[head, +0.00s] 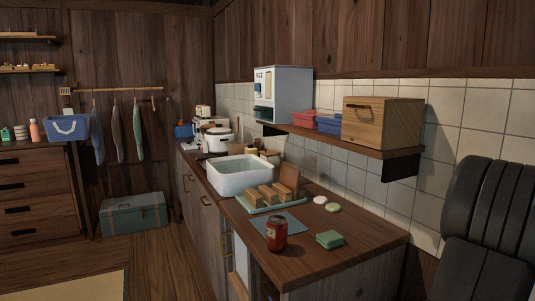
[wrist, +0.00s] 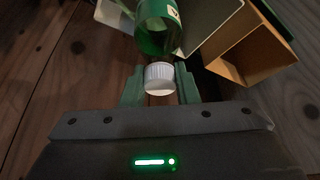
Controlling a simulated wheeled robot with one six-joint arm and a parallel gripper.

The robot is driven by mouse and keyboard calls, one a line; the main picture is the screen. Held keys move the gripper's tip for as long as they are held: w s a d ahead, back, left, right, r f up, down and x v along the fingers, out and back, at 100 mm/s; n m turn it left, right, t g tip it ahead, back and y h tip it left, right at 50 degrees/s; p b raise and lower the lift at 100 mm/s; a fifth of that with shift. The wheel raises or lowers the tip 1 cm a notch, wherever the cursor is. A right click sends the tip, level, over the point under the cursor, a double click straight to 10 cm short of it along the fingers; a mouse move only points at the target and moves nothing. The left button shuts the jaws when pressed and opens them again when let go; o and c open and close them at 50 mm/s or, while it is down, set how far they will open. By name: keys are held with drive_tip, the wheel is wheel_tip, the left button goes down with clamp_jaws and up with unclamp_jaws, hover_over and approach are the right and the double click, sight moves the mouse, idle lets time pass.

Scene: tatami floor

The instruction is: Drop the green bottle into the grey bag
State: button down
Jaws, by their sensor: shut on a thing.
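The green bottle (wrist: 156,36) with a white ribbed cap (wrist: 159,78) shows in the wrist view. My gripper (wrist: 160,84) is shut on it at the cap end, with one green finger on each side. The bottle's body extends away from the fingers and is cut off by the top of the picture. I cannot pick out the grey bag for sure in either view. In the wrist view, pale flat panels (wrist: 208,22) lie close beside the bottle; I cannot tell what they belong to. My gripper is not seen in the head view.
In the wrist view, an open tan box-like thing (wrist: 252,52) is right of the bottle, above wooden boards. In the head view, a counter (head: 300,262) holds a white basin (head: 226,184), a red can (head: 277,234) and sponges.

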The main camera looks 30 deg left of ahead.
drive_tip(key=c, duration=1)
unclamp_jaws()
drive_tip(key=shift+c, duration=0.2)
drive_tip(key=p+v, duration=0.3)
drive_tip(key=v, duration=1.1)
drive_tip(key=shift+f, duration=0.15)
drive_tip(key=b+x, duration=0.3)
drive_tip(key=x, duration=1.1)
drive_tip(key=shift+f, duration=0.1)
wheel_tip(320, 180, up, 3)
drive_tip(key=shift+f+p, duration=0.1)
drive_tip(key=shift+p, duration=0.75)
drive_tip(key=shift+r, duration=0.35)
